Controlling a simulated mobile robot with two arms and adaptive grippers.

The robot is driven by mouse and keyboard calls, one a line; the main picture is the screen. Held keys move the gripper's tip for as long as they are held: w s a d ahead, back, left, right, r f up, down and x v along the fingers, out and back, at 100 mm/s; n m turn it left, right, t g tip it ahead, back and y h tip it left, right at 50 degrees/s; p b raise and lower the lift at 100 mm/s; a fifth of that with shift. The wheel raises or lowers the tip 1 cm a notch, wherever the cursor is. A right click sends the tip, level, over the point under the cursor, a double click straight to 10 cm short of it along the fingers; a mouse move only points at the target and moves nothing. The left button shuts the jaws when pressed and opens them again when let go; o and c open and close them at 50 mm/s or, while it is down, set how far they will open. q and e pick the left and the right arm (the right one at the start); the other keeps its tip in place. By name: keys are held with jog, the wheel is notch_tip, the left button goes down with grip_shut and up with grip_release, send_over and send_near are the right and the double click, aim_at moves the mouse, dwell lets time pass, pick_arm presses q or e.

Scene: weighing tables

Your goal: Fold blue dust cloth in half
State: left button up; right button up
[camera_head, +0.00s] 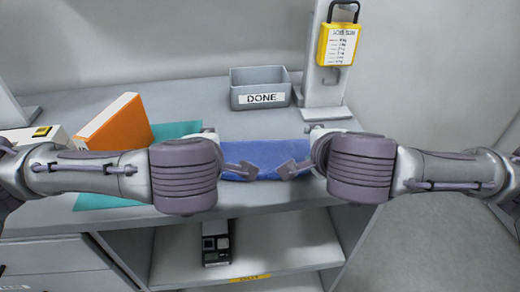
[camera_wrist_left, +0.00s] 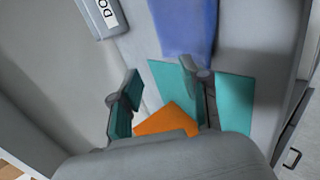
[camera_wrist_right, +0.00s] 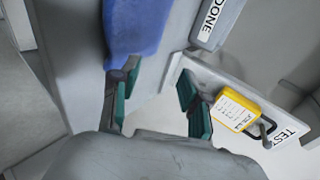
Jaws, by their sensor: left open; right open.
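The blue dust cloth (camera_head: 265,157) lies flat on the grey table between my two grippers, its left and right ends hidden by them in the head view. It also shows at the top of the left wrist view (camera_wrist_left: 187,25) and of the right wrist view (camera_wrist_right: 136,28). My left gripper (camera_head: 224,151) is open and empty at the cloth's left end; its fingers (camera_wrist_left: 158,92) are spread. My right gripper (camera_head: 303,149) is open at the right end; one finger (camera_wrist_right: 158,92) overlaps the cloth's edge in the wrist view. I cannot tell whether either touches it.
A grey DONE bin (camera_head: 260,88) stands behind the cloth. A post with a yellow tag (camera_head: 337,45) is at its right. An orange box (camera_head: 118,122) and a teal mat (camera_head: 95,201) lie left. A shelf below holds a small dark device (camera_head: 215,243).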

pick_arm(q)
jog(key=s+r, duration=0.3)
jog(key=r, duration=0.2)
jog(key=shift+r, duration=0.2)
pick_arm(e)
jog(key=s+r, duration=0.3)
jog(key=r, duration=0.2)
jog(key=shift+r, duration=0.2)
pick_arm(q)
jog(key=shift+s+f, duration=0.1)
pick_arm(e)
jog(key=shift+s+f, duration=0.1)
